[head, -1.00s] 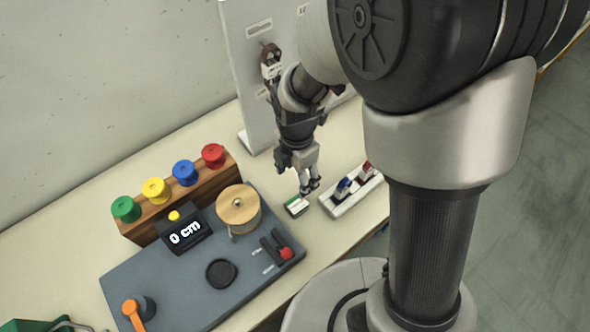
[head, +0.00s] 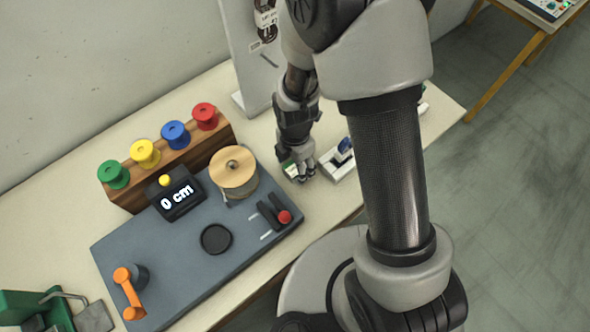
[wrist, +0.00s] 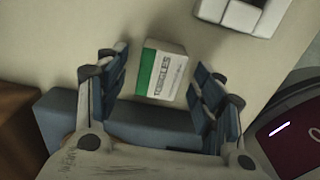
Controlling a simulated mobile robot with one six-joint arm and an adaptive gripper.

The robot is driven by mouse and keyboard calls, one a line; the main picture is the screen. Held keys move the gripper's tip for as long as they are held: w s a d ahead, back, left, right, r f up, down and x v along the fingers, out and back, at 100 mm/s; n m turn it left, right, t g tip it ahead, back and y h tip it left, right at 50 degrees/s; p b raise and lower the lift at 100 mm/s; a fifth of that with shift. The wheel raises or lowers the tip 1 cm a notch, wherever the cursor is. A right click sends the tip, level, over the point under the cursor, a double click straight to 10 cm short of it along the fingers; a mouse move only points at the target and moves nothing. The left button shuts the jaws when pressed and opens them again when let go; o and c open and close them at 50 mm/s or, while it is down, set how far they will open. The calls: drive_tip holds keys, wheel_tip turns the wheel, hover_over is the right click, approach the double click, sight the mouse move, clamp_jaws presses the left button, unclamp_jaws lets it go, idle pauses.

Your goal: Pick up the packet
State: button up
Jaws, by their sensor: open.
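The packet (wrist: 162,72) is a small white box with a green band on one end and printed text. It lies on the table, between the two open fingers of my gripper (wrist: 157,85) in the wrist view, with a gap on each side. In the head view my gripper (head: 299,177) is low over the table and pointing down. The packet (head: 289,169) shows there only in part beside the fingers, the rest hidden behind them.
A grey-blue winding board (head: 180,265) with a spool, a crank and a "0 cm" display stands to the left. A white tray (head: 341,174) is close on the right, partly hidden by my arm. Coloured spools (head: 145,153) sit on a wooden rack behind the board.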

drive_tip(key=shift+f, duration=0.8)
drive_tip(key=shift+r, duration=0.1)
drive_tip(key=shift+c, duration=0.2)
drive_tip(key=c, duration=1.2)
drive_tip(key=shift+o, duration=0.2)
